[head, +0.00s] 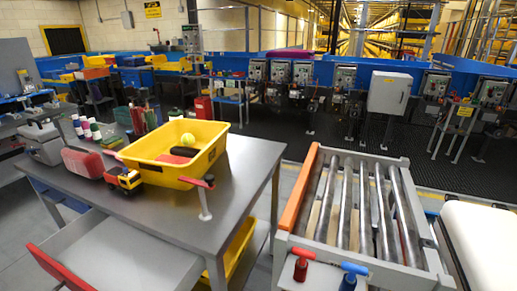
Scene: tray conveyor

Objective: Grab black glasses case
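A dark, elongated object (186,151), which looks like the black glasses case, lies inside a yellow tray (212,152) on the grey table. A yellow-green ball (187,139) lies just behind it in the tray. A reddish flat item (172,159) lies in front of it, close by or touching; I cannot tell which. The tray's front wall stands between the camera and these items. Neither of my grippers shows in the head view.
A roller conveyor (345,212) stands to the right across a gap. The table's front right is mostly clear.

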